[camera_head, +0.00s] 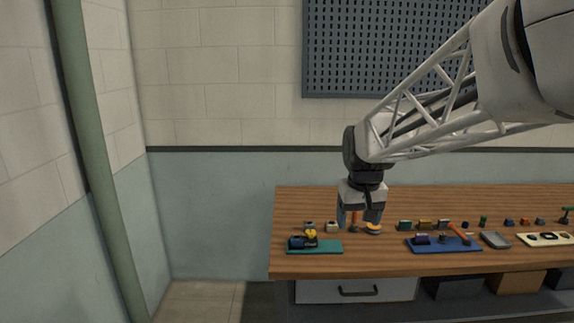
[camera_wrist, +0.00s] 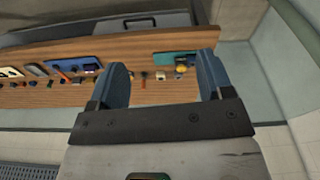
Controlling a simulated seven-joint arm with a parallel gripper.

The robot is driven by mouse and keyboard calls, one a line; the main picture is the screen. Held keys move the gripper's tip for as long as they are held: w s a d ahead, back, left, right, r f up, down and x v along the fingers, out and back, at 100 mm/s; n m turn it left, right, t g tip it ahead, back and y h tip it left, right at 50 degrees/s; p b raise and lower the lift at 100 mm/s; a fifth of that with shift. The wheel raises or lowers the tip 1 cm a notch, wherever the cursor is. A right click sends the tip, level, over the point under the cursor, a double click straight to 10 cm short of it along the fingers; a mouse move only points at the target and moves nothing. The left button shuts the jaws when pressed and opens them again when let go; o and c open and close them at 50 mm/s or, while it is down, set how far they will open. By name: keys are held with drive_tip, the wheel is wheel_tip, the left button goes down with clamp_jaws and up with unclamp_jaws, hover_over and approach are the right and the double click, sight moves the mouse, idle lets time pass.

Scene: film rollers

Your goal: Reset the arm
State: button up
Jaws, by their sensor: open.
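My gripper (camera_head: 359,218) hangs from the white lattice arm over the left part of the wooden bench in the head view, fingers pointing down. In the wrist view my gripper (camera_wrist: 160,78) shows two blue fingers spread wide with nothing between them but the bench behind.
A teal mat (camera_head: 325,247) with dark blue and yellow parts lies at the bench's left. A blue mat (camera_head: 462,246) with an orange-handled tool lies to the right, beside a grey tray (camera_head: 495,240) and a cream plate (camera_head: 548,239). Several small blocks line the back. A pegboard (camera_head: 400,45) hangs above.

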drive_tip(key=s+d+f, duration=0.1)
drive_tip(key=s+f, duration=0.1)
drive_tip(key=s, duration=1.2)
drive_tip(key=s+d+f+m+t, duration=0.1)
drive_tip(key=s+f, duration=0.1)
drive_tip(key=s, duration=1.2)
drive_tip(key=shift+s+f, duration=0.15)
drive_tip(key=shift+f, duration=0.25)
